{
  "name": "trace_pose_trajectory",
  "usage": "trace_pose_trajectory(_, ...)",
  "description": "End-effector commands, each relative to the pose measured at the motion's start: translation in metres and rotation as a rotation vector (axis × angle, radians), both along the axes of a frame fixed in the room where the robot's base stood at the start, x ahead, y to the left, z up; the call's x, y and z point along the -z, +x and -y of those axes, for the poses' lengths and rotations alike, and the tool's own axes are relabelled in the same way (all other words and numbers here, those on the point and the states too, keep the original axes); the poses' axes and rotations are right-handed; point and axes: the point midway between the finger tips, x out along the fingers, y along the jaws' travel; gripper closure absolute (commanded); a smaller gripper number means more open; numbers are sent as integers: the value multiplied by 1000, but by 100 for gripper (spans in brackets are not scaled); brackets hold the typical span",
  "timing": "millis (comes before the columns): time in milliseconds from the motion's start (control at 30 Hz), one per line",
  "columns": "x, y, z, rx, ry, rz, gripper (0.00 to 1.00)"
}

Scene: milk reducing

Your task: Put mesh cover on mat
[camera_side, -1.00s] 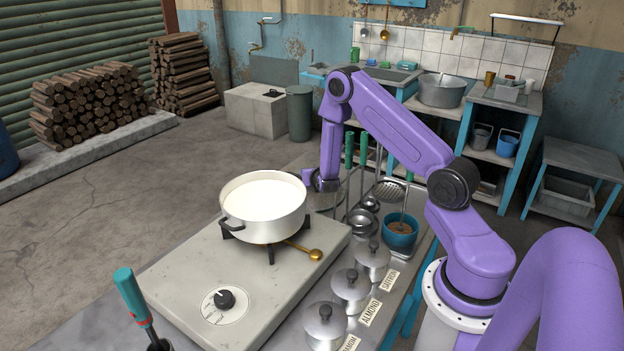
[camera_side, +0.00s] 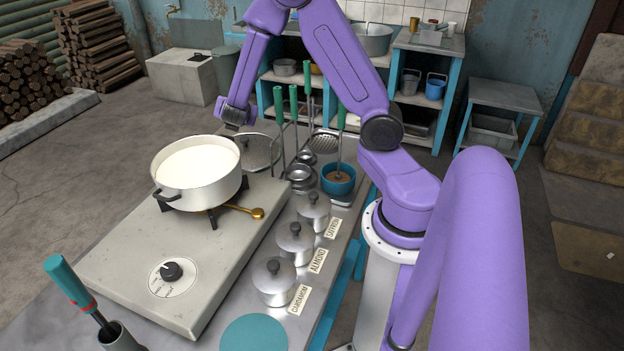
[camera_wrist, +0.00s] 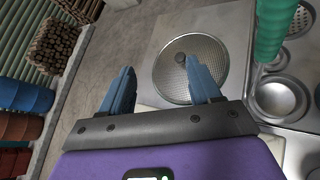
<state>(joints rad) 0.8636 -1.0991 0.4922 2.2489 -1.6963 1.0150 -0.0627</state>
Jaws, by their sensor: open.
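The mesh cover (camera_side: 262,150), a round mesh disc with a metal rim and dark knob, lies flat on the metal counter behind the pot. It shows whole in the wrist view (camera_wrist: 178,88), knob up. My gripper (camera_side: 234,122) is above and slightly left of the cover in the side view. In the wrist view my gripper (camera_wrist: 162,78) has its blue fingers wide apart with nothing between them. The right finger overlaps the cover in that picture. A teal round mat (camera_side: 254,333) lies bare at the counter's near edge.
A white pot of milk (camera_side: 197,172) sits on the stove (camera_side: 190,245) between cover and mat. Lidded canisters (camera_side: 296,240) line its right side. Upright green-handled utensils (camera_side: 293,105) and a blue cup (camera_side: 338,180) stand right of the cover. A teal-handled tool (camera_side: 70,283) stands front left.

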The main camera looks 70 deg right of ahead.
Motion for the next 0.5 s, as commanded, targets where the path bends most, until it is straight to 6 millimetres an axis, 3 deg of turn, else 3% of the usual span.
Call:
trace_pose_trajectory(200, -19, -58, -65, 153, 263, 73, 37)
trace_pose_trajectory(500, -21, -161, -152, 353, 689, 25, 37)
